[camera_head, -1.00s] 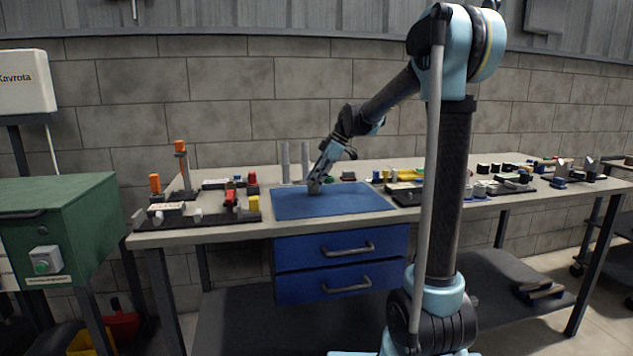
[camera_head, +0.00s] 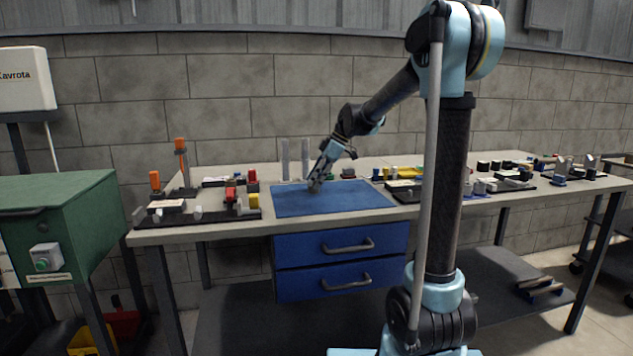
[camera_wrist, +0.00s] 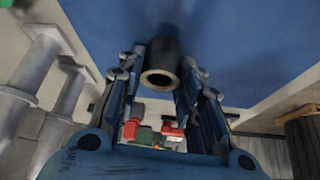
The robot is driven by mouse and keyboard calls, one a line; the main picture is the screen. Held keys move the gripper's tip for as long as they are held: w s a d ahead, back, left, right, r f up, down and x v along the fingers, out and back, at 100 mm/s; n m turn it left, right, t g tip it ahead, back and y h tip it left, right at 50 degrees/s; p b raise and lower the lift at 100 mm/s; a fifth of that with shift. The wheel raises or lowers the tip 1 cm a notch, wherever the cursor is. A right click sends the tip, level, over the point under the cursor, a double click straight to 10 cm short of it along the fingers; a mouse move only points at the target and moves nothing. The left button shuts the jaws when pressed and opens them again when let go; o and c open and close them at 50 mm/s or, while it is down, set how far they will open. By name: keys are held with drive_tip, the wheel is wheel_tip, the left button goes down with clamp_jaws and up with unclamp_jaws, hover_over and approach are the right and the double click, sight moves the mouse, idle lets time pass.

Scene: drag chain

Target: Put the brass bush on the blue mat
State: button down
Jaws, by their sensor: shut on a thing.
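The brass bush (camera_wrist: 160,66) is a short hollow cylinder, dark along its side with a pale tan ring at its open end. My gripper (camera_wrist: 163,72) is shut on it, with one finger on each side. The blue mat (camera_head: 345,201) lies flat on the bench, and it fills the upper middle of the wrist view (camera_wrist: 230,40). In the head view my gripper (camera_head: 315,186) is low over the mat's back left part. The bush is too small there to make out, and I cannot tell whether it touches the mat.
Two grey posts (camera_head: 305,160) stand just behind the mat. A dark board with red and yellow parts (camera_head: 205,219) lies left of it. A dark tray (camera_head: 405,193) and several small parts lie to the right. The mat's front and right are clear.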

drive_tip(key=c, duration=1)
unclamp_jaws()
drive_tip(key=shift+c, duration=0.2)
drive_tip(key=v, duration=1.2)
